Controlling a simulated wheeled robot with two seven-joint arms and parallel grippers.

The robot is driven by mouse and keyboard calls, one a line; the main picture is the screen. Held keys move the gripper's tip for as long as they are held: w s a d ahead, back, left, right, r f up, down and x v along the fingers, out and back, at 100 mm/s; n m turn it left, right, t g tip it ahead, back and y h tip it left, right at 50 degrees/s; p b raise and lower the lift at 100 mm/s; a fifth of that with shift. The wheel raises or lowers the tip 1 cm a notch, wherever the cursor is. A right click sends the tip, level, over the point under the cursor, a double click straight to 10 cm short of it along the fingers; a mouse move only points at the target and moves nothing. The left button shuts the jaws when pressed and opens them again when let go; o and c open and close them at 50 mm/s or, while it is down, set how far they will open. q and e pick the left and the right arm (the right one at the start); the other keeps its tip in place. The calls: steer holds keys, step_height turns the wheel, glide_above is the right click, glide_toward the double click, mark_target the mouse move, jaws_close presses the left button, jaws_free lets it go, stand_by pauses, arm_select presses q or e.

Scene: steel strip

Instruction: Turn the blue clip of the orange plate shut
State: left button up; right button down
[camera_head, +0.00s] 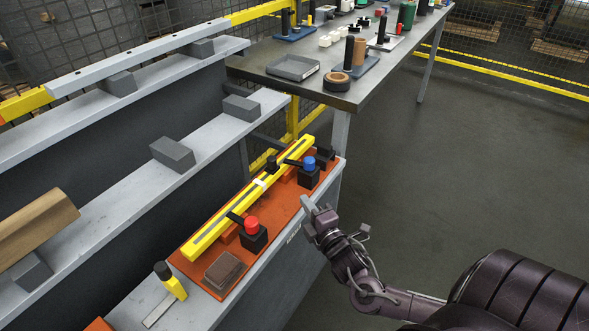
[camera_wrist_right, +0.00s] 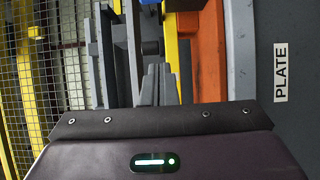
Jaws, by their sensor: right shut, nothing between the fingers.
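The orange plate (camera_head: 285,208) lies on the near grey ledge, with a long yellow bar (camera_head: 215,228) along it. The blue clip (camera_head: 309,164) stands near the plate's far end, a blue knob on a black block. Its dark arm points left towards the bar; I cannot tell whether it rests on it. A red-knobbed clip (camera_head: 252,226) stands nearer. My right gripper (camera_head: 306,203) is shut and empty, beside the plate's right edge and nearer than the blue clip, apart from it. In the right wrist view, the shut fingers (camera_wrist_right: 157,86) show left of the orange plate (camera_wrist_right: 208,60).
A brown block (camera_head: 224,270) lies on the plate's near end, and a yellow-and-black tool (camera_head: 170,280) beside it. Grey shelves with blocks rise at left. A table (camera_head: 350,98) with trays and parts stands behind. The floor at right is clear.

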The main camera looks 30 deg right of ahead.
glide_toward(290, 163)
steer(key=shift+w+a, duration=1.25)
steer(key=w+d, duration=0.2)
steer(key=shift+w+d, duration=0.25)
arm_select(q)
steer(key=shift+w, duration=0.35)
arm_select(e)
steer(key=shift+w+d, duration=0.3)
steer(key=shift+d, duration=0.1)
